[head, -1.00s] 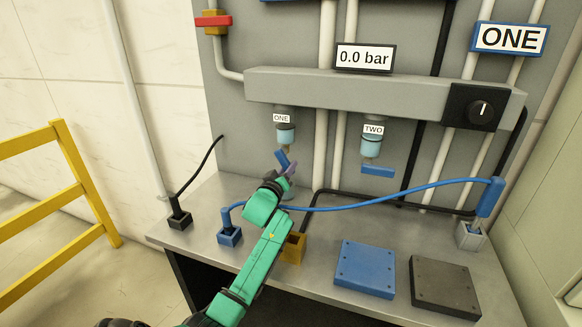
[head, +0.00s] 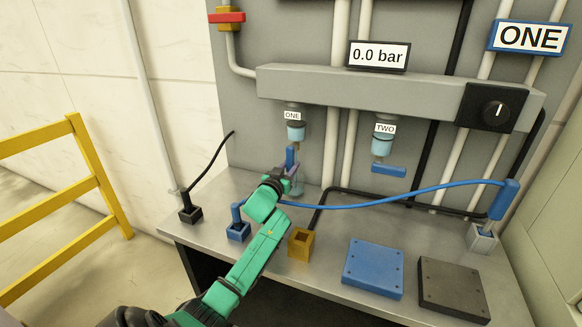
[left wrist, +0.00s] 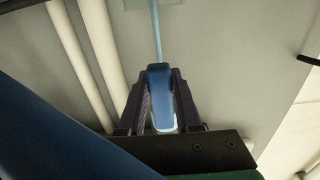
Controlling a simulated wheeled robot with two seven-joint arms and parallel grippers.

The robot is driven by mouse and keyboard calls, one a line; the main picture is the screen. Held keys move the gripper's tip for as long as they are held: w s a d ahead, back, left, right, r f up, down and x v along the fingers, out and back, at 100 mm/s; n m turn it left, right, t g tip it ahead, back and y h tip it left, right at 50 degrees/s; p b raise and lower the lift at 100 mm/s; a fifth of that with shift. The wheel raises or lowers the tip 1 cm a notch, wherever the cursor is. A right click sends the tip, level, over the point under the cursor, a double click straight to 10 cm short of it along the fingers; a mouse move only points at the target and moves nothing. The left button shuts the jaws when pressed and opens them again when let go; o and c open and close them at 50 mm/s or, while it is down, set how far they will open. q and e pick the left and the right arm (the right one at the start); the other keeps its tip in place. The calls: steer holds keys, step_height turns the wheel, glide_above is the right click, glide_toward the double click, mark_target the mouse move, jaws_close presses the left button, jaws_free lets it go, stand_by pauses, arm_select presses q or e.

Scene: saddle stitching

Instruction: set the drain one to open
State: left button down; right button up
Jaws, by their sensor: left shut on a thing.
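Drain one (head: 296,132) is a light-blue cup labelled ONE under the grey manifold (head: 350,90). Its blue lever (head: 291,157) hangs nearly upright below the cup. My left gripper (head: 287,173) is shut on the lever, with its fingers around it from below. The left wrist view shows the lever (left wrist: 160,92) between both fingers, with a thin pale-blue streak above it. The fingers hide the lower part of the lever in the head view. Drain two (head: 382,146) has its blue lever (head: 388,171) lying about level. My right gripper is out of view.
A blue hose (head: 400,202) crosses low over the bench (head: 330,240). A brown socket block (head: 301,244), a blue pad (head: 373,268) and a dark pad (head: 452,289) sit to the right of my arm. The gauge (head: 379,55) reads 0.0 bar.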

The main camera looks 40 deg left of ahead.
arm_select(q)
steer(key=shift+f, duration=0.25)
steer(key=c, duration=0.6)
jaws_free()
steer(key=shift+s+r, duration=0.1)
steer(key=shift+r, duration=0.05)
steer(key=b+v, duration=0.1)
steer(key=v, duration=1.3)
steer(key=shift+s, duration=0.3)
steer(key=shift+d, duration=0.15)
